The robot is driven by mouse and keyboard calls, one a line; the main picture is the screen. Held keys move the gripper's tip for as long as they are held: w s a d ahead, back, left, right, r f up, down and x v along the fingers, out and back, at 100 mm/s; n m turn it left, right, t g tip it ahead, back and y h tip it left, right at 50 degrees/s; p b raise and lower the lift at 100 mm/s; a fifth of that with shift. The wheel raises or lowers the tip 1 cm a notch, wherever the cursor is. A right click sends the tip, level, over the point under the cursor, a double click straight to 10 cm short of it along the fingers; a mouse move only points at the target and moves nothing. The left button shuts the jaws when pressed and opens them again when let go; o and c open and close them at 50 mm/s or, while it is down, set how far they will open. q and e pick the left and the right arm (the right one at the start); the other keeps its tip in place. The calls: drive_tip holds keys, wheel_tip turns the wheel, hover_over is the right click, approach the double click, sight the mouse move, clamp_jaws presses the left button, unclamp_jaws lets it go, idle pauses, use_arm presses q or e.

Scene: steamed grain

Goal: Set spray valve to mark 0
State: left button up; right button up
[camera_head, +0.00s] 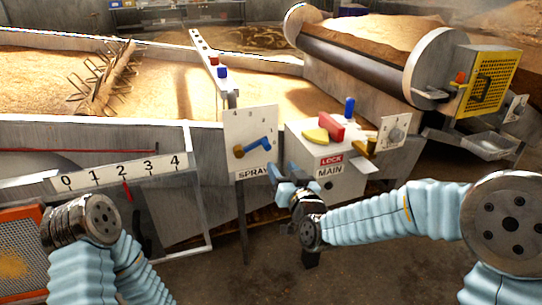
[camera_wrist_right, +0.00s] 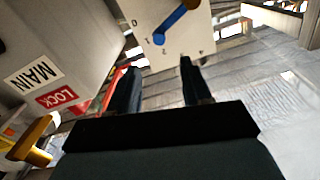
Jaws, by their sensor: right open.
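The spray valve is a pale upright plate (camera_head: 249,124) with a blue lever (camera_head: 256,146) and a SPRAY label below. In the head view the lever slants up to the right from its hub. In the right wrist view the lever (camera_wrist_right: 175,25) shows with its end close to marks 1 and 2, and 0 is off to its left. My right gripper (camera_head: 281,172) is open and empty, just below and right of the lever, apart from it. Its two dark fingers (camera_wrist_right: 158,75) point toward the plate in the wrist view. My left gripper is not in view.
The MAIN/LOCK box (camera_head: 325,153) with red, yellow and blue handles stands close right of the spray plate. A scale marked 0 to 4 (camera_head: 121,172) with a red pointer is at left. A drum (camera_head: 370,62) and grain bed (camera_head: 150,88) lie behind.

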sight(268, 148)
drive_tip(key=p+x, duration=0.1)
drive_tip(key=x, duration=1.1)
drive_tip(key=shift+w+a+f, duration=0.1)
drive_tip(key=shift+w+f, duration=0.05)
drive_tip(key=shift+w, duration=0.1)
drive_tip(key=shift+c, duration=0.5)
clamp_jaws()
